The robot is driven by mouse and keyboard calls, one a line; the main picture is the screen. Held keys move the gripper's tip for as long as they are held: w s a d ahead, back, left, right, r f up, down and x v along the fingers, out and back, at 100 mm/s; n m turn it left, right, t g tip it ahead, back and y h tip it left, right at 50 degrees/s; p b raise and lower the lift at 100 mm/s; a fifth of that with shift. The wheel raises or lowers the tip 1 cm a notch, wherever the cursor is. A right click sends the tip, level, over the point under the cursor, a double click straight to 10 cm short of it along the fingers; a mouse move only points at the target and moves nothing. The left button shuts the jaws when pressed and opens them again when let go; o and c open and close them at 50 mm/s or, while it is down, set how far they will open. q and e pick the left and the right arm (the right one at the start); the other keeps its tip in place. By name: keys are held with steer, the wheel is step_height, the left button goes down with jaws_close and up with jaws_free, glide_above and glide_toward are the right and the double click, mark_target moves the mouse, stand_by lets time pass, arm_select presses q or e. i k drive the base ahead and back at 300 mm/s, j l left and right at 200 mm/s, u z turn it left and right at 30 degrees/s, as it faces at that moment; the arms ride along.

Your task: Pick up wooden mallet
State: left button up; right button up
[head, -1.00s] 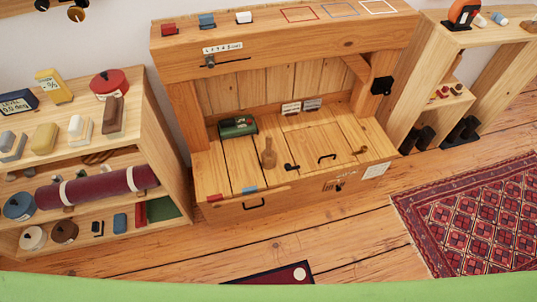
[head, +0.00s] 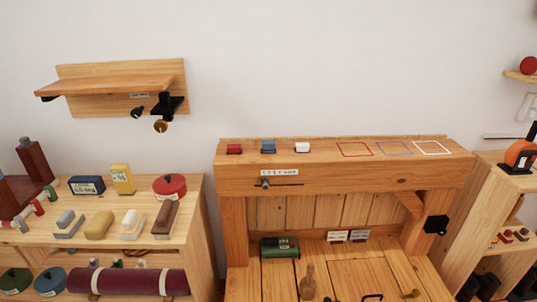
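The wooden mallet (head: 307,284) stands upright on the plank surface of the timber bench, low in the head view. Its narrow handle points up, and the bottom edge of the picture is close to its lower part. Nothing is touching it from above. Neither of my grippers is in view.
A green box (head: 279,247) sits left of the mallet, and a black handle (head: 372,297) lies to its right. The bench's upper beam (head: 345,178) overhangs behind. A shelf unit with a maroon roll (head: 138,282) stands left. A wall shelf (head: 120,85) hangs upper left.

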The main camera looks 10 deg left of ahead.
mark_target(308, 286)
steer(key=i+l+u, duration=1)
